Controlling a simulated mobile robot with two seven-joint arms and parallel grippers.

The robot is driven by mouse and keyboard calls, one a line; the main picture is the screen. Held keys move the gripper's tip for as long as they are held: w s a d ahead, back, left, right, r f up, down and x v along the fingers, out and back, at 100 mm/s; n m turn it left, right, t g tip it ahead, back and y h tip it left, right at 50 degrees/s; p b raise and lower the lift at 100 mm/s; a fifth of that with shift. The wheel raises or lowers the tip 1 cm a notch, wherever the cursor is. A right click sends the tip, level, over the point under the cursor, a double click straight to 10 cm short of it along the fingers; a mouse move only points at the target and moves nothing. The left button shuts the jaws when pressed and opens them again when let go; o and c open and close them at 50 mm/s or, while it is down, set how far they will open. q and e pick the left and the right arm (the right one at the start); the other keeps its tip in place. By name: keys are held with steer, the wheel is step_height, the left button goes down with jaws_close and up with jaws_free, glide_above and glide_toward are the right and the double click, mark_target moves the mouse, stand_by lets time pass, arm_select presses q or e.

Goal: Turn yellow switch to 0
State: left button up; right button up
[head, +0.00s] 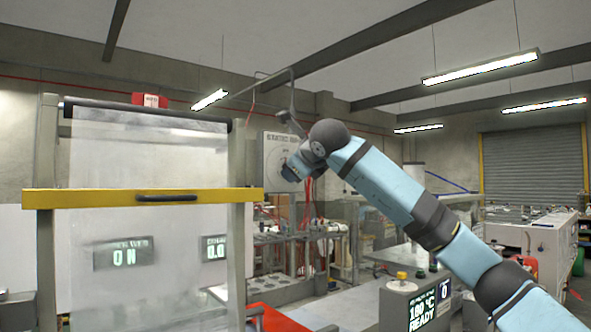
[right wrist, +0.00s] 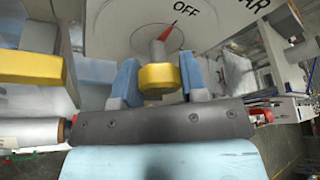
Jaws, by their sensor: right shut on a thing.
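A yellow switch knob (right wrist: 159,77) sits on a short grey shaft in front of a round pale dial plate (right wrist: 115,32) in the right wrist view. A red pointer behind the knob is angled up and right, near the word OFF. My right gripper (right wrist: 160,85) has one blue finger on each side of the knob and is shut on it. In the head view, the right gripper (head: 291,171) is at a pale wall panel (head: 275,146); the knob is hidden there. My left gripper is not in view.
A frame with a yellow crossbar (head: 100,198) and a clear film sheet (head: 150,160) stands at the left. A box with a green READY display (head: 421,310) and a small yellow knob (head: 402,275) is at lower right. A white machine (head: 530,235) stands farther right.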

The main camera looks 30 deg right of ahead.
stand_by(0.3)
steer(key=o, duration=0.9)
steer(key=b+v, duration=0.1)
steer(key=v, duration=1.2)
steer(key=shift+s+a+r+b, duration=0.1)
steer(key=shift+s+b, duration=0.3)
